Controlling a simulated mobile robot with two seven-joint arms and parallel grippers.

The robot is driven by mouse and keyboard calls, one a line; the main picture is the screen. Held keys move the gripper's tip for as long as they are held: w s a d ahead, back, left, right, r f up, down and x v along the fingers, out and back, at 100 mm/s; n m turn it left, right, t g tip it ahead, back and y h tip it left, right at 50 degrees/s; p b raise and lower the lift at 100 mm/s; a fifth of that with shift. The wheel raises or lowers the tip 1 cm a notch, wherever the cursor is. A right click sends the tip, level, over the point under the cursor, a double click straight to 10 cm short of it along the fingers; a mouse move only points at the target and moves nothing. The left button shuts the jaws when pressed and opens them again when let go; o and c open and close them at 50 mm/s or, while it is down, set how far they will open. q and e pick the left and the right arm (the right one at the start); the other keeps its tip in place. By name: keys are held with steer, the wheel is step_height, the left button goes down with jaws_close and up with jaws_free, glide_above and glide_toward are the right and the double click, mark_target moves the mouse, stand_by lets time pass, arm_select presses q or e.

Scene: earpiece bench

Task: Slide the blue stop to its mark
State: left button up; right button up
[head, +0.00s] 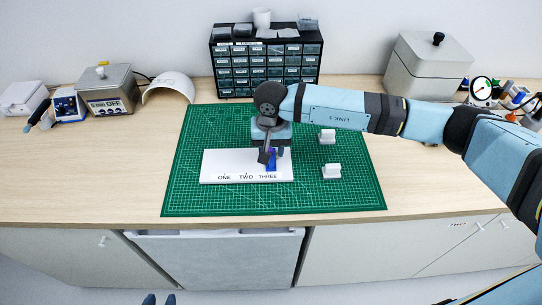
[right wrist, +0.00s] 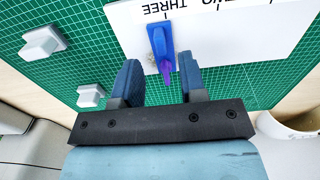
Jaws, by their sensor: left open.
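The white board (head: 222,162) lies on the green mat with the marks ONE, TWO and THREE along its near edge. It also shows in the right wrist view (right wrist: 235,45). The blue stop (head: 272,161) is at the board's right part, by THREE. In the right wrist view the blue stop (right wrist: 158,40) has a purple piece (right wrist: 167,73) at its end. My right gripper (head: 271,154) is over the stop; its fingers (right wrist: 160,75) are apart, with the purple piece between them and gaps visible on both sides. My left gripper (head: 160,299) shows only as fingertips at the bottom edge, open, away from the board.
Two white blocks (head: 327,137) (head: 331,172) sit on the green mat (head: 210,125) right of the board. A drawer cabinet (head: 265,65) stands behind. A grey box (head: 428,65) is at the back right, and a heater-like box (head: 107,90) at the left. The mat's left part is clear.

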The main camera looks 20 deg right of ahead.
mark_target(271, 160)
steer(key=shift+f, duration=2.25)
steer(key=shift+c, duration=0.2)
jaws_close()
